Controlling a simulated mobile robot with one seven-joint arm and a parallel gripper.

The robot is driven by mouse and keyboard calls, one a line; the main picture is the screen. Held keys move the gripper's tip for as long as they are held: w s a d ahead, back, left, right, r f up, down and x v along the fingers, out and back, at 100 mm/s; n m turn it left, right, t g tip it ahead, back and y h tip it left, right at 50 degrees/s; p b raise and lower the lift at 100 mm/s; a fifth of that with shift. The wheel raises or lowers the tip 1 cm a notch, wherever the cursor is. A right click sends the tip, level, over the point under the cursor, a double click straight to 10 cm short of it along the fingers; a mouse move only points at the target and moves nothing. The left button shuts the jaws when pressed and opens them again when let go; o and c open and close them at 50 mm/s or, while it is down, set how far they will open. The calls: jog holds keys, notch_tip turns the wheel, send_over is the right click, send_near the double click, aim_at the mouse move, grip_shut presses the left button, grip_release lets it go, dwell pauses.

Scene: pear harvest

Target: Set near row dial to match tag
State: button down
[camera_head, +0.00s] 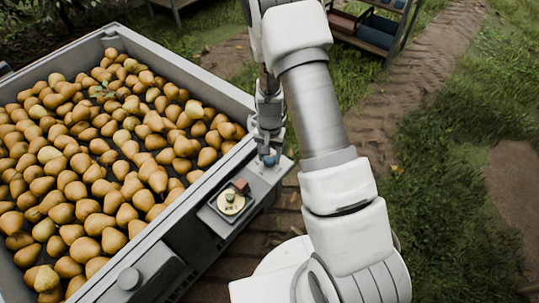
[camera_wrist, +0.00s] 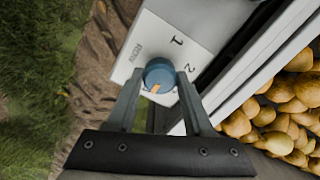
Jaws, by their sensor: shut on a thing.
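A round blue dial (camera_wrist: 157,72) with an orange pointer mark sits on a pale panel (camera_wrist: 150,38) printed "ROW", "1" and "2" in the wrist view. The orange mark lies on the dial's lower side, away from the "1"; further print near the fingers is partly hidden. My gripper (camera_wrist: 160,82) has one finger on each side of the dial and is shut on it. In the head view my gripper (camera_head: 268,148) points down at the blue dial (camera_head: 269,159) at the bin's near right corner. I cannot make out a readable row tag.
A large grey bin (camera_head: 225,95) full of pears fills the left. On its side ledge, a small tray (camera_head: 212,218) holds a pale yellow disc (camera_head: 231,202) and a brown block (camera_head: 240,186). A shelf rack (camera_head: 372,30) stands behind; grass and dirt lie right.

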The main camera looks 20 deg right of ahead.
jog(key=shift+c, duration=1.4)
grip_release()
notch_tip(320, 180, up, 18)
jog(key=p, duration=0.4)
jog(key=shift+f+p, duration=0.25)
jog(key=shift+p, duration=0.1)
notch_tip(320, 180, up, 16)
jog(key=n+t, duration=0.2)
send_over(269, 157)
jog(key=s, duration=0.7)
jog(key=s+r+n+t, duration=0.4)
jog(key=s+r, duration=0.5)
jog(key=s, duration=0.5)
notch_tip(269, 157, up, 13)
jog(key=p, duration=1.3)
